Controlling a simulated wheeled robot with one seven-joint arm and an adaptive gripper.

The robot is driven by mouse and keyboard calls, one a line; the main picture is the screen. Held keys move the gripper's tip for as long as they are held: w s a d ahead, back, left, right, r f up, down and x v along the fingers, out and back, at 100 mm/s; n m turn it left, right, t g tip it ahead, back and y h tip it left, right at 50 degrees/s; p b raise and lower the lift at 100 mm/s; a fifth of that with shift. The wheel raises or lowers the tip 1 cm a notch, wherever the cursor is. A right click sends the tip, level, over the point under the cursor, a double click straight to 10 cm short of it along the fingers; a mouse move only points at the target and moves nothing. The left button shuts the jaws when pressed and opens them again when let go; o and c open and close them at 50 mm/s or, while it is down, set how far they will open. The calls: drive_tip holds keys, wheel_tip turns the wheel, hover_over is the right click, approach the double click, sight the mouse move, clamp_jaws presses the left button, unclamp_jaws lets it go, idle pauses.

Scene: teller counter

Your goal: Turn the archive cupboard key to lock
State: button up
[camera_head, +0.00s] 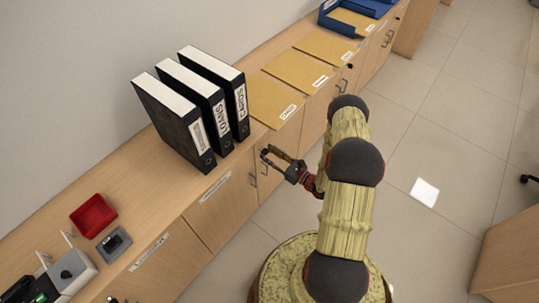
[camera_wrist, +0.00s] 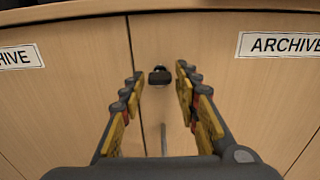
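In the wrist view, a black key head (camera_wrist: 160,76) sits in the cupboard front close to the seam between two pale wood doors. It looks wider than tall. The archive cupboard (camera_wrist: 225,70) has "ARCHIVE" labels (camera_wrist: 280,45) on both doors, the left one cut off. My gripper (camera_wrist: 159,74) is open, with one finger on each side of the key. Gaps show on both sides, so the fingers look apart from it. In the head view, my gripper (camera_head: 268,157) is at the cupboard front below the counter edge. The key cannot be made out there.
A thin vertical bar, probably a handle (camera_wrist: 163,140), shows below the key between my fingers. Black binders (camera_head: 190,115), tan folders (camera_head: 275,98), a blue tray (camera_head: 350,18) and a red tray (camera_head: 93,215) stand on the counter.

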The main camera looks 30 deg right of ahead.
clamp_jaws()
drive_tip(key=shift+n, duration=0.4)
drive_tip(key=n+b, duration=0.4)
drive_tip(key=n, duration=1.3)
drive_tip(key=shift+b, duration=0.3)
idle(0.4)
drive_tip(key=shift+f, duration=0.1)
drive_tip(key=shift+o, duration=1.5)
unclamp_jaws()
